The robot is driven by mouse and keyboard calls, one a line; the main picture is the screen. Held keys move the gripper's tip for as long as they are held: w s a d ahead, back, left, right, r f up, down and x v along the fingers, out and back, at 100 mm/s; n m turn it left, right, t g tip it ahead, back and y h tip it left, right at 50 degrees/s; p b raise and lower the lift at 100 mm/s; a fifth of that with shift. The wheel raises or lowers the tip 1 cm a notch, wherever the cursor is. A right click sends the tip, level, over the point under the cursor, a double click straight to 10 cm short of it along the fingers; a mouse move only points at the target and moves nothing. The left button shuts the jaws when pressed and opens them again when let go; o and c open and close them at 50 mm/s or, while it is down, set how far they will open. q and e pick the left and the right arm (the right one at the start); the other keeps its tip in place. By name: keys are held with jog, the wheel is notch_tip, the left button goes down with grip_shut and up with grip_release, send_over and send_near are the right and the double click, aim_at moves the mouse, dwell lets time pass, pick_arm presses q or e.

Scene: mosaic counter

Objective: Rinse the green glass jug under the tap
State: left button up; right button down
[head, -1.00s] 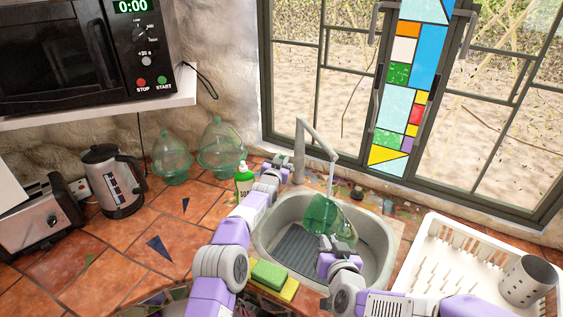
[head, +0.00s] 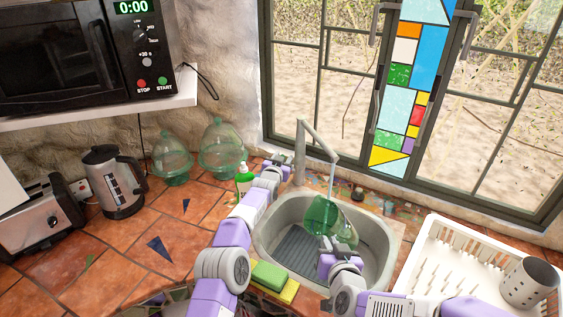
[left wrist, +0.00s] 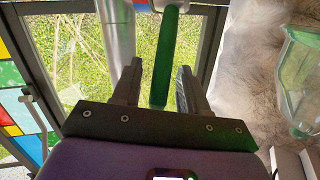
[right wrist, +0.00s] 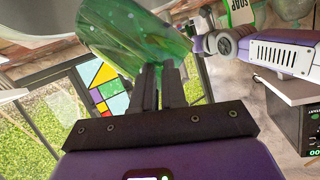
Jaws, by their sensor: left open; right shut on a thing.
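The green glass jug (head: 322,214) is tilted over the sink (head: 272,240), under the tap (head: 301,150). A thin stream of water (head: 331,178) falls from the spout to the jug. My right gripper (head: 343,248) is shut on the jug, which also shows in the right wrist view (right wrist: 130,38). My left gripper (head: 284,164) is beside the tap's base. In the left wrist view its open fingers (left wrist: 158,88) stand on either side of a green bar (left wrist: 165,60), seemingly the tap's lever. I cannot tell whether they touch it.
A soap bottle (head: 244,178) stands close to my left forearm. A sponge (head: 269,276) lies at the sink's front edge. A white dish rack (head: 420,262) with a metal cup (head: 528,283) is at right. Glass domes (head: 222,150), a kettle (head: 112,180) and a toaster (head: 40,220) stand left.

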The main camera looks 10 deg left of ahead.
pick_arm(q)
jog(key=shift+s+d, duration=0.1)
jog(key=shift+s+d+r, duration=0.1)
jog(key=shift+s+d, duration=0.15)
jog(key=shift+s, duration=0.3)
jog(key=s+a+r, duration=0.1)
jog(key=s+a, duration=0.1)
jog(key=s, duration=0.8)
jog(key=shift+s+a+r, duration=0.15)
jog(key=shift+s+a, duration=0.05)
jog(key=shift+s, duration=0.05)
